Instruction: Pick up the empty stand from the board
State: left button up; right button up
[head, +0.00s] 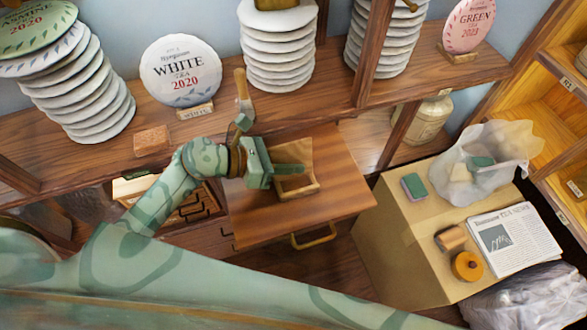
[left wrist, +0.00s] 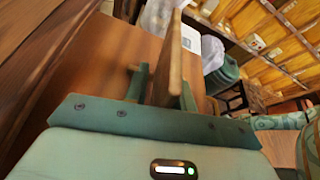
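The wooden stand (head: 313,187) is empty and sits on the brown wooden board (head: 345,195) below the shelf. It also shows close up in the left wrist view (left wrist: 174,55) as an upright plank. My left gripper (head: 289,169) reaches it from the left in the head view. In the left wrist view the two fingers (left wrist: 163,85) are apart, with the plank between them. A small gap shows on the left finger's side; contact with the right finger is unclear. Part of the stand is hidden behind the gripper. My right gripper is not in view.
Above, the shelf holds stacked tea cakes (head: 277,55), a white tea cake on display (head: 180,72) and a wooden block (head: 152,140). To the right, a cardboard box (head: 392,235) bears a sponge (head: 414,187), plastic bag (head: 505,150) and newspaper (head: 515,238). The board's front is clear.

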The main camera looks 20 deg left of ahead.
pick_arm(q)
grip_shut()
